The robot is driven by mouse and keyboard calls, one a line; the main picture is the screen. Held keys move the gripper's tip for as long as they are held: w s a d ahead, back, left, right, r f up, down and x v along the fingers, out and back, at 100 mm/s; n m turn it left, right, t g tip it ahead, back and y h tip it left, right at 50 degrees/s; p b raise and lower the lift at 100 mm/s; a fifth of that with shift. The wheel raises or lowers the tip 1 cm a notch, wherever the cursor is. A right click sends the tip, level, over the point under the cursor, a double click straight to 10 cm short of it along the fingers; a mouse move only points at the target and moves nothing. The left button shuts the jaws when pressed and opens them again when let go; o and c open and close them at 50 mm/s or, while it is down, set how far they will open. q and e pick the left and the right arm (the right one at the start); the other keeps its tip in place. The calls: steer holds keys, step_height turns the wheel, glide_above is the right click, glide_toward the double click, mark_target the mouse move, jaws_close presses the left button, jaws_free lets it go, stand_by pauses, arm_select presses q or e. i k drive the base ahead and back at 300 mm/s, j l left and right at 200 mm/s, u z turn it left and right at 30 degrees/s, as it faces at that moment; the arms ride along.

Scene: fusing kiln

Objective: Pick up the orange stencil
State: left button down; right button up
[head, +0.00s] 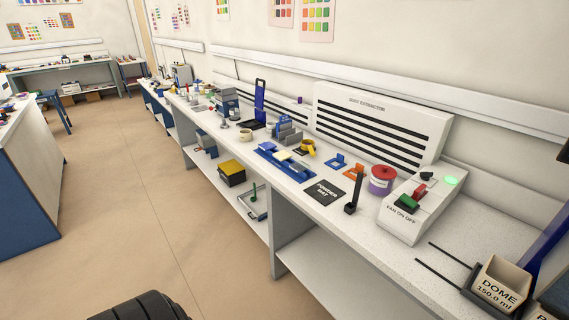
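The orange stencil (354,172) lies on the white speckled workbench, towards the wall. It is small in this view, and an upright tab seems to stand on it. A similar blue stencil (337,161) lies just to its left. A purple jar with a red lid (382,179) stands just to its right. The black powder mat (325,192) lies in front of it, nearer the bench's front edge. Neither of my grippers shows in the head view.
A dark upright tool (354,194) stands right of the mat. The fan switch box (420,207) and dome bin (498,284) are further right. A blue tray (284,165) and yellow tape roll (308,147) are left. The dust extractor (380,122) is behind. The floor (130,200) is clear.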

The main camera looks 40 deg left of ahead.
mark_target(358, 167)
steer(key=u, duration=0.8)
